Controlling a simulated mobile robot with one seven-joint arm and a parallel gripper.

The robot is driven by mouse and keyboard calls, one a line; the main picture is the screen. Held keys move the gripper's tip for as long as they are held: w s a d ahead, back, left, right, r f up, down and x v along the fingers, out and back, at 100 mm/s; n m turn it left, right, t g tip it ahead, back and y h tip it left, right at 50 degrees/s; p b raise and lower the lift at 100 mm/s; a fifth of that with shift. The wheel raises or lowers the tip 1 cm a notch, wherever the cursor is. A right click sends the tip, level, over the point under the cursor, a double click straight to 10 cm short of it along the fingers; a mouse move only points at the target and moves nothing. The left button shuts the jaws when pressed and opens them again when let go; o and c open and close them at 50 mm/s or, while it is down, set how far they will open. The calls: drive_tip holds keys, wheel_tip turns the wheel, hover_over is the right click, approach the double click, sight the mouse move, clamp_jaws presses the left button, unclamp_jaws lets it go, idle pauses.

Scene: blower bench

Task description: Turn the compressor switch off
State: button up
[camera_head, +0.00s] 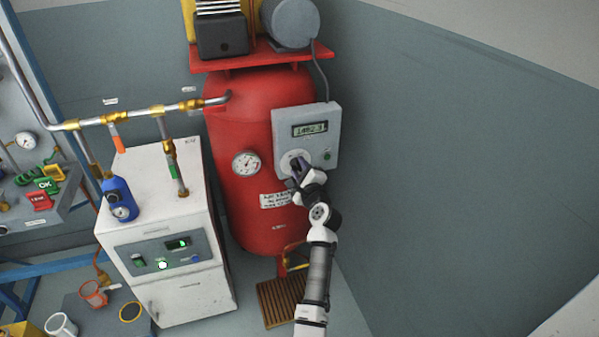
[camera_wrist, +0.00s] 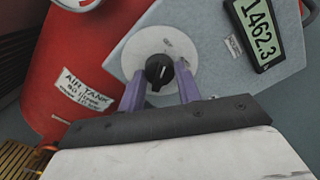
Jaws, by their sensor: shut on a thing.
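The compressor switch is a black round knob (camera_wrist: 155,66) with a pale mark, set on a white round plate (camera_wrist: 178,42) in the wrist view. It sits on the light grey control box (camera_head: 331,114) fixed to the front of the red compressor tank (camera_head: 238,128). My gripper (camera_head: 298,172) reaches up to the box in the head view and covers the knob there. In the wrist view its purple fingers stand on either side of the knob, shut on it. The mark's off or on position cannot be read.
A green button (camera_head: 327,155) sits at the box's lower right. A pressure gauge (camera_head: 246,163) is on the tank to the left. A white dryer cabinet (camera_head: 160,220) stands left; the grey wall at right is clear.

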idle(0.4)
drive_tip(key=o, duration=1)
drive_tip(key=shift+c, duration=0.2)
drive_tip(key=b+v, duration=0.1)
drive_tip(key=v, duration=1.3)
drive_tip(key=shift+w, duration=0.1)
